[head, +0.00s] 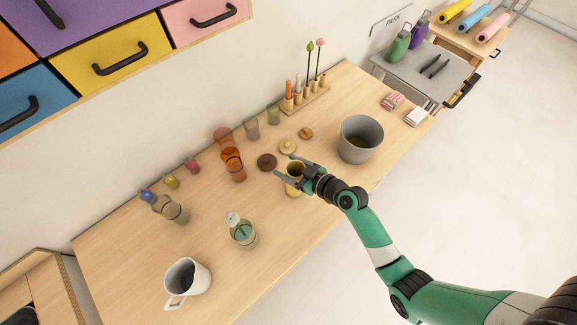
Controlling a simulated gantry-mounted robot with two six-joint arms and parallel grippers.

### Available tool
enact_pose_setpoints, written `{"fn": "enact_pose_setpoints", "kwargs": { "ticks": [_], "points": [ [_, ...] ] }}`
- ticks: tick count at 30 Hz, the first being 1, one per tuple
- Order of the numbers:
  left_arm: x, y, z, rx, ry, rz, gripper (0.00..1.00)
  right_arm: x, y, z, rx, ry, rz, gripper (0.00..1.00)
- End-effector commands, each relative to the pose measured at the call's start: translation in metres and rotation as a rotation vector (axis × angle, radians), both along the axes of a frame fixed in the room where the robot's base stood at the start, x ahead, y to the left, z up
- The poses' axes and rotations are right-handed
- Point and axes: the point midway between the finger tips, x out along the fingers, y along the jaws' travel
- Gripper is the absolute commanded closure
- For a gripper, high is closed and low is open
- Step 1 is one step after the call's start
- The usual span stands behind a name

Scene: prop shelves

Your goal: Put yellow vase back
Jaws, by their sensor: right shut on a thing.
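The yellow vase (295,169) is a small cup-like vessel with an open top, near the middle of the wooden table. My right gripper (287,168) reaches in from the right and is shut on it. The fingers and wrist hide part of the vase. I cannot tell whether its base touches the table. My left gripper is not in view.
A grey bucket (360,139) stands to the right. A glass bottle (242,231) and white pitcher (187,281) stand front left. The table (290,225) is clear in front of the vase.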

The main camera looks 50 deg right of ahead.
Motion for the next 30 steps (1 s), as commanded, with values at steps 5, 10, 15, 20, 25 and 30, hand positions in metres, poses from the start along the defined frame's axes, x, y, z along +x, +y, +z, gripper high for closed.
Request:
{"fn": "enact_pose_setpoints", "kwargs": {
  "ticks": [5,10,15,20,25,30],
  "points": [
    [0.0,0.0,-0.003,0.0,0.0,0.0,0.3,0.0,0.0,-0.002,0.0,0.0,0.0,0.1],
    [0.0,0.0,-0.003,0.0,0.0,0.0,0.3,0.0,0.0,-0.002,0.0,0.0,0.0,0.0],
    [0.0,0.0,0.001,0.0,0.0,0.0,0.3,0.0,0.0,0.002,0.0,0.0,0.0,0.0],
    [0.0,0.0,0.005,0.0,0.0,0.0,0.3,-0.02,-0.002,0.009,0.0,0.0,-0.002,0.0],
    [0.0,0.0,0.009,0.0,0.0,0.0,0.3,-0.06,-0.005,0.025,0.0,0.001,-0.004,0.0],
    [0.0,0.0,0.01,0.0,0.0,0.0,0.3,-0.093,-0.006,0.039,0.001,0.0,-0.005,0.0]
  ]
}}
